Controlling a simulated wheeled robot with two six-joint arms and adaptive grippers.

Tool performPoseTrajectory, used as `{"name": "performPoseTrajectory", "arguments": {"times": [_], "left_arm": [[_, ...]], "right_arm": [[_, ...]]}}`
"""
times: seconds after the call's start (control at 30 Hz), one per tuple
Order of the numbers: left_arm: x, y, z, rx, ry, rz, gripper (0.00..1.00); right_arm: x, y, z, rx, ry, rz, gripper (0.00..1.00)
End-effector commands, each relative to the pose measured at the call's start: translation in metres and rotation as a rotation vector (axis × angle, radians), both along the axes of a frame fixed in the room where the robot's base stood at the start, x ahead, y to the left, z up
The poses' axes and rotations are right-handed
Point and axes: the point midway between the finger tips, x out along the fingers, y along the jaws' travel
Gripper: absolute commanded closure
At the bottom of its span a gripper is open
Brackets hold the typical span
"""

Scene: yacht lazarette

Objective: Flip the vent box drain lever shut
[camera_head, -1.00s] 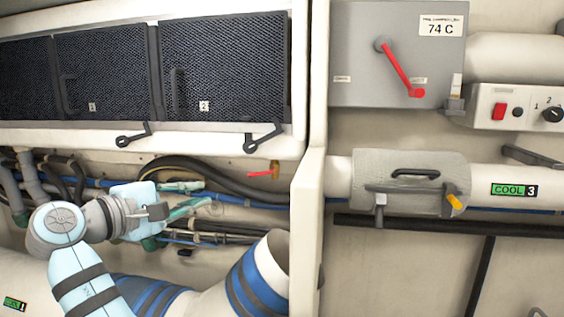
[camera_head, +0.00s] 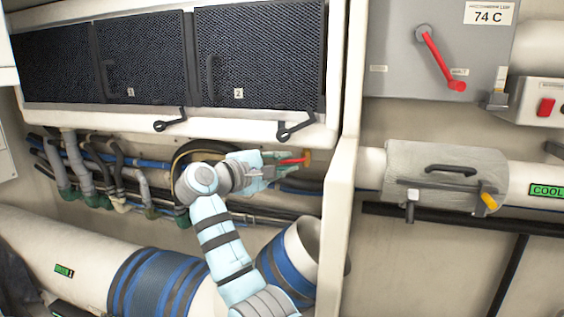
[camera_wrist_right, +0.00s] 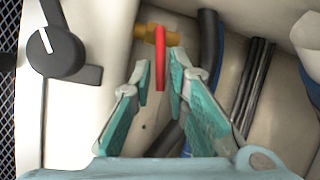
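The drain lever (camera_head: 294,161) is a small red handle on a brass valve (camera_head: 307,157) under the right end of the vent box (camera_head: 180,125). It points left from the valve in the head view. In the right wrist view the red lever (camera_wrist_right: 160,62) hangs from the brass fitting (camera_wrist_right: 150,35), between my fingertips. My right gripper (camera_head: 280,166) is at the lever, its teal fingers spread on either side. The wrist view shows the right gripper (camera_wrist_right: 160,72) open with gaps around the lever; contact is not clear. My left gripper is not in view.
Black latches (camera_head: 296,127) hang along the vent box's lower edge; one dark knob (camera_wrist_right: 55,45) is close left of the fingers. Hoses (camera_head: 110,165) run behind. A cream post (camera_head: 340,200) stands right of the valve. A grey box with a larger red lever (camera_head: 440,60) is at upper right.

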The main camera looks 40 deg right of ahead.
Motion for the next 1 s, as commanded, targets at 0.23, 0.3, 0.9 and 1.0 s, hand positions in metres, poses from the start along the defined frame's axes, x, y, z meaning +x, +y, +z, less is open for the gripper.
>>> {"name": "performPoseTrajectory", "arguments": {"times": [0.23, 0.3, 0.9, 1.0], "left_arm": [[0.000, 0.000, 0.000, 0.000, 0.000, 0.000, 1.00], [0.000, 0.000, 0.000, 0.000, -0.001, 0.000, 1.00], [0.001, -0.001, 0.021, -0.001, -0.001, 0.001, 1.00], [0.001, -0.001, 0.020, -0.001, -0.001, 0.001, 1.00]], "right_arm": [[0.000, 0.000, 0.000, 0.000, 0.000, 0.000, 1.00], [0.000, 0.000, 0.000, 0.000, -0.001, 0.000, 1.00], [0.000, 0.001, 0.011, 0.128, -0.188, -0.001, 0.85], [0.000, 0.001, 0.011, 0.128, -0.188, -0.001, 0.85]]}}
